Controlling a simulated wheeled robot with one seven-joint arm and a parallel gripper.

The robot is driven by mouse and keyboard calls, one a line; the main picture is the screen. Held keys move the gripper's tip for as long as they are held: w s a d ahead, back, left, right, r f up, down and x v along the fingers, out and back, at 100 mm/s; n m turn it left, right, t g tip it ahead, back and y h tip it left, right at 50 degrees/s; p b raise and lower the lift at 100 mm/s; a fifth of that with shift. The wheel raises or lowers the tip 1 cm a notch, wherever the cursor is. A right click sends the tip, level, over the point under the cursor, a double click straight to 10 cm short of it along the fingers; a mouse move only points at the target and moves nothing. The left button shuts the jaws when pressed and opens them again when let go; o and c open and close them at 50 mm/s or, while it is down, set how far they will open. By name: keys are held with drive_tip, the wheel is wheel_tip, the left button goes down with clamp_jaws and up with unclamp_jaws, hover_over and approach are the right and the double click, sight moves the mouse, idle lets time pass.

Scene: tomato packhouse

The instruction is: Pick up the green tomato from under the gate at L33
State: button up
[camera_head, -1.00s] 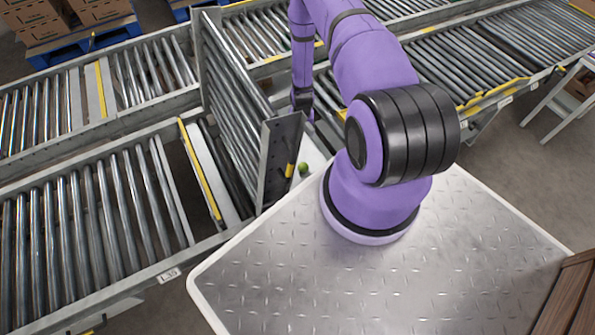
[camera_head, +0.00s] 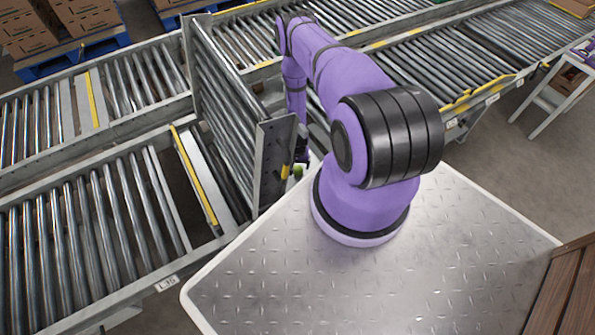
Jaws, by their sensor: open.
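The green tomato (camera_head: 298,170) is small and sits low beside the grey end plate of the raised roller gate (camera_head: 272,172), near the edge of my base deck. Only part of it shows. My dark gripper (camera_head: 301,157) hangs down just above the tomato, close to the plate. It is open, and I see nothing held in it. My gripper partly covers the tomato, so I cannot tell whether they touch. A conveyor label (camera_head: 167,283) at the lower left is hard to read and looks like L35 or L36.
The gate stands steeply, immediately left of my gripper. Roller conveyors (camera_head: 85,240) run left and behind. Cartons (camera_head: 85,20) stand on a blue pallet at the upper left. A white stand (camera_head: 550,95) is at the right.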

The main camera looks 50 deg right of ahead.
sight(298, 168)
drive_tip(key=shift+f, duration=2.4)
drive_tip(key=c, duration=0.8)
